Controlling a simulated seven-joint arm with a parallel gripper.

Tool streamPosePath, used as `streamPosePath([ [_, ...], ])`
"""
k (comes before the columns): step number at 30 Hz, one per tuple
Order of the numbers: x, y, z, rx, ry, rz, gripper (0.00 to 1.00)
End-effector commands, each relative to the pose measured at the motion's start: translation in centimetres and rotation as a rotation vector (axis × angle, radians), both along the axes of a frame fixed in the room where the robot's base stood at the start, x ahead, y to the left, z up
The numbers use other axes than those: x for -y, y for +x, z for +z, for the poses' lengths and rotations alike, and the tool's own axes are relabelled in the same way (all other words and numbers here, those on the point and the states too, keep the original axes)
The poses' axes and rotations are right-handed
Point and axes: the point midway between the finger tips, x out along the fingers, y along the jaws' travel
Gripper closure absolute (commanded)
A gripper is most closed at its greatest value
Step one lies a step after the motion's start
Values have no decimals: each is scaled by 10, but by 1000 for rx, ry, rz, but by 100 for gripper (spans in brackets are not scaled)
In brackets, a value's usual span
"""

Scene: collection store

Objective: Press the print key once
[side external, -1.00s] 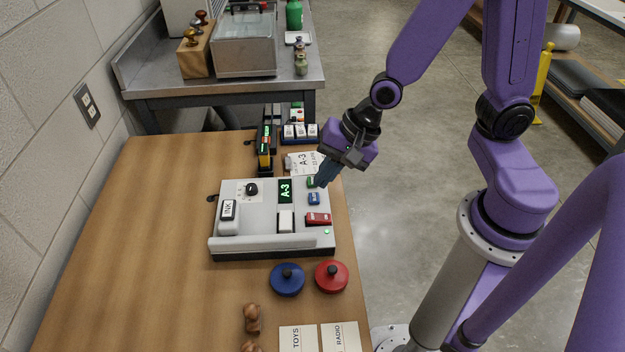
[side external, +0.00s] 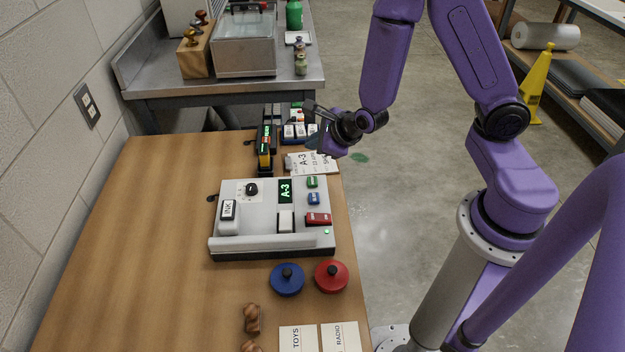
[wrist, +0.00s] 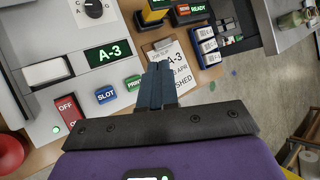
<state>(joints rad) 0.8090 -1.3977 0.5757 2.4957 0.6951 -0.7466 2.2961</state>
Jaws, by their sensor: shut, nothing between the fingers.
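The grey machine (side external: 262,240) stands on the wooden table, with its display (side external: 285,191) lit green and reading A-3. Its green print key (side external: 312,182) is at the back right, behind the blue slot key (side external: 314,199) and red off key (side external: 318,219). In the wrist view the print key (wrist: 133,83) lies just left of my fingers, its label partly readable, next to the slot key (wrist: 106,94). My gripper (wrist: 160,68) is shut and empty. In the side view it is beyond the machine, apart from the print key, near a printed A-3 card (side external: 308,162).
The table's left side is clear.

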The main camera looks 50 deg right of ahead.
Motion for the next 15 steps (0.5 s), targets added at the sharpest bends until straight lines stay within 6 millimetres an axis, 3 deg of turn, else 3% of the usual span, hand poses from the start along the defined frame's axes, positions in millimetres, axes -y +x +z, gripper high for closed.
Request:
streamPosePath([
  [8,0,0,-3,-2,-3,3,100],
  [15,0,-1,-25,-5,-5,4,100],
])
